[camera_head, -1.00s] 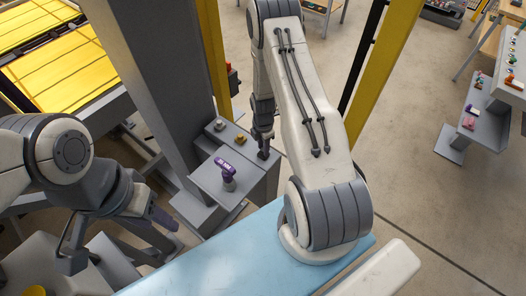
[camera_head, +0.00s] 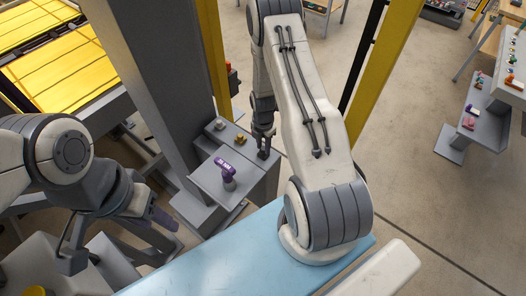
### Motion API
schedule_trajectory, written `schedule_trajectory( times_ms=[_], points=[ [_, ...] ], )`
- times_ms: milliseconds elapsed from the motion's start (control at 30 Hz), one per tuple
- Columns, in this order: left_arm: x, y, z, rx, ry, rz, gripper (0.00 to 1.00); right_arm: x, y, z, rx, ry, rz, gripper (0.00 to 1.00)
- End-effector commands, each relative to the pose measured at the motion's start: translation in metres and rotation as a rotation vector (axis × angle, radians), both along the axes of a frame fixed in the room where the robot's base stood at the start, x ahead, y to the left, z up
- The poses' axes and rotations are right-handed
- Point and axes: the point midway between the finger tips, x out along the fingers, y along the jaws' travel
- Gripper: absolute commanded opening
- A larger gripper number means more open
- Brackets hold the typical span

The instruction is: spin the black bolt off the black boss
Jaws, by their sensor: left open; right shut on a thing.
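My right gripper (camera_head: 264,152) points down at the right end of the grey ledge, shut on a small dark thing at its tips. That thing is in the place of the black bolt and boss. The fingers cover most of it, so I cannot tell bolt from boss or whether the two are touching. My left gripper (camera_head: 120,240) is open and empty at the lower left, well away from the ledge.
A grey fitting (camera_head: 219,125) and a gold fitting (camera_head: 240,139) stand in line on the grey ledge. A purple tool (camera_head: 224,166) rests on a stand on the lower grey shelf (camera_head: 208,186). A tall grey column (camera_head: 150,70) rises at the left.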

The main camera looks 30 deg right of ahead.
Motion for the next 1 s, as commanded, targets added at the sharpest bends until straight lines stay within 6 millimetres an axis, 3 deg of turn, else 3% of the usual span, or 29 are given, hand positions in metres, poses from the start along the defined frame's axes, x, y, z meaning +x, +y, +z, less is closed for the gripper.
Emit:
schedule_trajectory(
  times_ms=[1000],
  points=[
    [0.000,0.000,0.000,0.000,0.000,0.000,0.50,0.000,0.000,0.059,0.000,0.000,-0.001,0.00]
  ],
)
